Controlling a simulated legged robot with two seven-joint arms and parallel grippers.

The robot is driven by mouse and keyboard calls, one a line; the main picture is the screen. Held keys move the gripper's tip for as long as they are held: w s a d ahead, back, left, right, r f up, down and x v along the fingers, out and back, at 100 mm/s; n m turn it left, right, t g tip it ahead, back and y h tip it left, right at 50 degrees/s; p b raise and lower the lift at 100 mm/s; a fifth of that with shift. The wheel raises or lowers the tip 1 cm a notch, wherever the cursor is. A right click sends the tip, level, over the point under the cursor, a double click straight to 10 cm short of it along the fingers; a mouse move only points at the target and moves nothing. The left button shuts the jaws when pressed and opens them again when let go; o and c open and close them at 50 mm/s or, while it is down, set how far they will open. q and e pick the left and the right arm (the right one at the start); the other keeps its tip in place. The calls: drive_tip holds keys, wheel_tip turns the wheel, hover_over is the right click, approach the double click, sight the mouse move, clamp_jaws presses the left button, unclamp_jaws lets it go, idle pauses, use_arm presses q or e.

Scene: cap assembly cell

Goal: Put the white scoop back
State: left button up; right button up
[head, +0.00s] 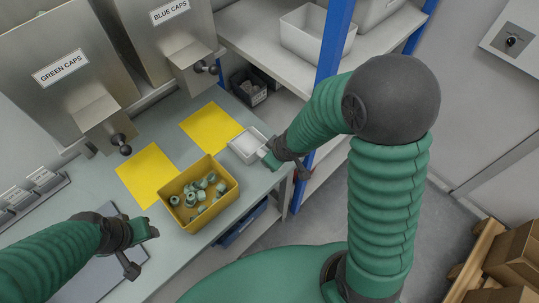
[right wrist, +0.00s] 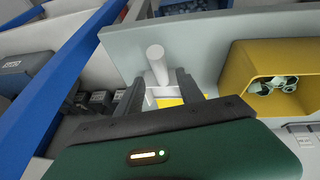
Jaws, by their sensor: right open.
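The white scoop (head: 246,144) rests on the grey worktop near its right edge, beside a yellow mat. In the right wrist view its pale round handle (right wrist: 156,53) rises just beyond and between my fingers. My right gripper (head: 267,157) is at the scoop's near right side. In the right wrist view my right gripper (right wrist: 160,78) is open, one finger on each side of the scoop; contact cannot be told. My left gripper (head: 150,230) is over the front left of the worktop, away from the scoop; its jaw opening is unclear.
A yellow bin (head: 228,198) with several green caps stands near the scoop, also in the right wrist view (right wrist: 236,70). Yellow mats (head: 210,127) lie below the green and blue cap dispensers (head: 172,38). A blue post (head: 333,45) and shelf (head: 265,45) stand behind my right arm.

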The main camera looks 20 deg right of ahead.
use_arm(q)
drive_tip(key=v, duration=0.1)
drive_tip(key=p+v, duration=0.2)
drive_tip(key=shift+w+a, duration=0.2)
drive_tip(key=shift+a, duration=0.05)
use_arm(e)
drive_tip(key=s+a+r+m+g, duration=0.1)
drive_tip(key=s+r+m+g, duration=0.1)
drive_tip(key=s+r+m, duration=0.3)
drive_tip(key=s+r, duration=0.3)
drive_tip(key=s, duration=0.2)
drive_tip(key=shift+s+a+r, duration=0.15)
drive_tip(key=shift+s+a, duration=0.05)
drive_tip(key=shift+s, duration=0.05)
use_arm(q)
drive_tip(key=shift+w+f, duration=0.1)
drive_tip(key=shift+w, duration=0.1)
use_arm(e)
drive_tip(key=shift+w, duration=0.15)
use_arm(q)
drive_tip(key=shift+s, duration=0.15)
